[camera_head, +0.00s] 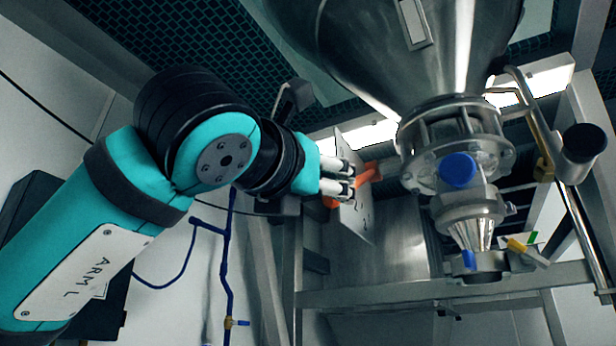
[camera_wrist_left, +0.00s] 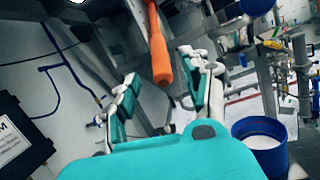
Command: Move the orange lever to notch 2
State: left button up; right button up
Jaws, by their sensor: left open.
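The orange lever (camera_head: 369,173) is beside a pale metal plate (camera_head: 352,215) with small dark marks, left of the steel sifter. The marks are too small to read, so I cannot tell which notch the lever is at. My left gripper (camera_head: 340,178) is at the lever, and its fingers hide part of the handle. In the left wrist view, the lever (camera_wrist_left: 158,50) hangs between the two spread fingers of the left gripper (camera_wrist_left: 163,75), with a gap on both sides. My right gripper is not in view.
The steel hopper (camera_head: 390,45) and a clear flanged section with a blue knob (camera_head: 459,170) stand right of the lever. A steel frame rail (camera_head: 440,296) runs below. A blue bucket (camera_wrist_left: 262,140) with pale contents shows in the left wrist view.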

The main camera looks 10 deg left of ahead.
pick_arm(q)
jog(key=shift+v, duration=2.4)
